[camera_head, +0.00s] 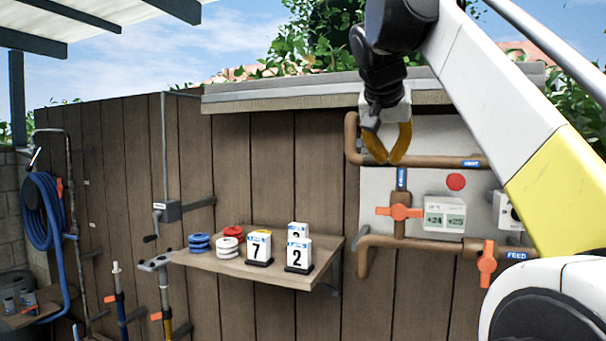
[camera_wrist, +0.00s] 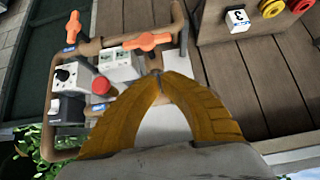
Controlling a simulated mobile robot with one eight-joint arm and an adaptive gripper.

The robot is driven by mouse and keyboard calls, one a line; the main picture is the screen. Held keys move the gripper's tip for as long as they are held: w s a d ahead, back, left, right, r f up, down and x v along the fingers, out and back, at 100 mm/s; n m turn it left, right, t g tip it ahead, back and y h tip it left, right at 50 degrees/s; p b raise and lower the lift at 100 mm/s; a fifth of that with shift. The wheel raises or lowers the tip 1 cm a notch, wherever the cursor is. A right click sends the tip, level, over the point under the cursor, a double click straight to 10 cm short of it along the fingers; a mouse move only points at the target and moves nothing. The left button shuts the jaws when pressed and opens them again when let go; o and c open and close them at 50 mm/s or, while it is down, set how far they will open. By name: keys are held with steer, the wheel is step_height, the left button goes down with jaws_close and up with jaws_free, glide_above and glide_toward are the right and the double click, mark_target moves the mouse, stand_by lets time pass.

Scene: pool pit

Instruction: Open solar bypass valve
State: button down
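A valve with an orange handle (camera_head: 400,212) sits on the short vertical pipe that carries a blue label, too small to read surely. The handle lies level, across that pipe. In the wrist view an orange handle (camera_wrist: 148,41) lies just beyond my fingertips. A second orange handle (camera_head: 487,263) stands upright across the lower pipe marked FEED, and it also shows in the wrist view (camera_wrist: 73,30). My gripper (camera_head: 393,161) has its yellow fingers pointing down, overlapping the upper pipe in the head view, above the level handle and apart from it. The fingertips meet (camera_wrist: 158,78), with nothing between them.
A white controller box (camera_head: 445,214) and a red round button (camera_head: 456,182) are right of the level handle. A wooden shelf (camera_head: 215,260) with number blocks and coloured rings juts out at the left. A blue hose (camera_head: 42,222) hangs far left.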

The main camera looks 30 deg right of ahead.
steer(key=shift+w+a+r, duration=0.1)
steer(key=shift+r, duration=0.4)
steer(key=shift+w+f, duration=0.1)
steer(key=shift+f, duration=0.05)
glide_above(388, 208)
step_height(388, 208, down, 6)
step_height(388, 208, down, 4)
steer(key=shift+w+r+p, duration=0.1)
steer(key=shift+w+p, duration=0.05)
steer(key=shift+p, duration=0.3)
steer(key=shift+f, duration=0.55)
